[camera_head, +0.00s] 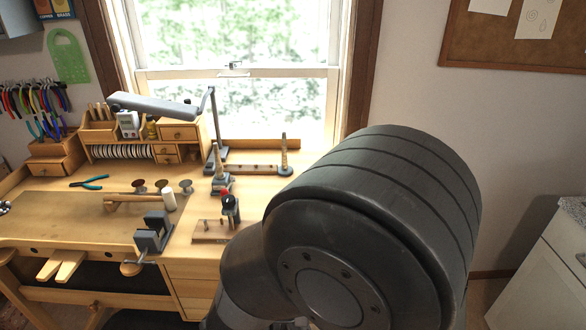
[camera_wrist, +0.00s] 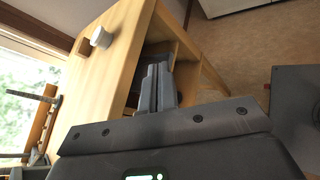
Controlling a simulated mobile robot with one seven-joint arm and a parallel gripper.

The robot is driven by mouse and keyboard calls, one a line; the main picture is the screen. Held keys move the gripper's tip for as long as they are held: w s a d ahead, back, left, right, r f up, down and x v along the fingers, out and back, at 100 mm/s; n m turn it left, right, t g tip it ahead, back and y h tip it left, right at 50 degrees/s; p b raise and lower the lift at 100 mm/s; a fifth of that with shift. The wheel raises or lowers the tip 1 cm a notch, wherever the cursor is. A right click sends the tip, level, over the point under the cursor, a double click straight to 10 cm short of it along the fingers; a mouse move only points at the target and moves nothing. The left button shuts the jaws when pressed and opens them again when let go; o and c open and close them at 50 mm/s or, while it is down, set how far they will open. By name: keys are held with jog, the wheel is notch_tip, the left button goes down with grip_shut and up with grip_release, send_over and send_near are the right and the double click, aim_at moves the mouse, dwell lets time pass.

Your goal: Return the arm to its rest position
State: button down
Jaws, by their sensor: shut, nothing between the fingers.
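My gripper (camera_wrist: 160,86) shows in the wrist view with its two grey fingers together and nothing between them. The fingertips point toward the side of the wooden workbench (camera_wrist: 121,50), near an opening under its top; I cannot tell the gap between them. In the head view, my dark arm fills the lower right and hides the right end of the workbench (camera_head: 195,248). My gripper does not show in the head view.
A bench vise (camera_head: 153,236), a small tool with a red top (camera_head: 229,206) and a grey lamp (camera_head: 155,106) stand on the bench. Pliers (camera_head: 90,183) lie at left. A white cabinet (camera_head: 545,270) stands at right. The wrist view shows bare floor (camera_wrist: 240,60) beyond the bench.

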jog(key=s+d+r+m+g+y, duration=0.45)
jog(key=d+m+g, duration=0.25)
jog(key=d+m, duration=0.3)
notch_tip(320, 180, up, 10)
jog(key=s+m+t+y, duration=0.1)
jog(key=m+t+y, duration=0.3)
jog(key=m+y, duration=0.3)
jog(key=m, duration=0.2)
jog(key=shift+s+d+m+t, duration=0.2)
jog(key=shift+m+t, duration=0.1)
jog(key=shift+r, duration=0.1)
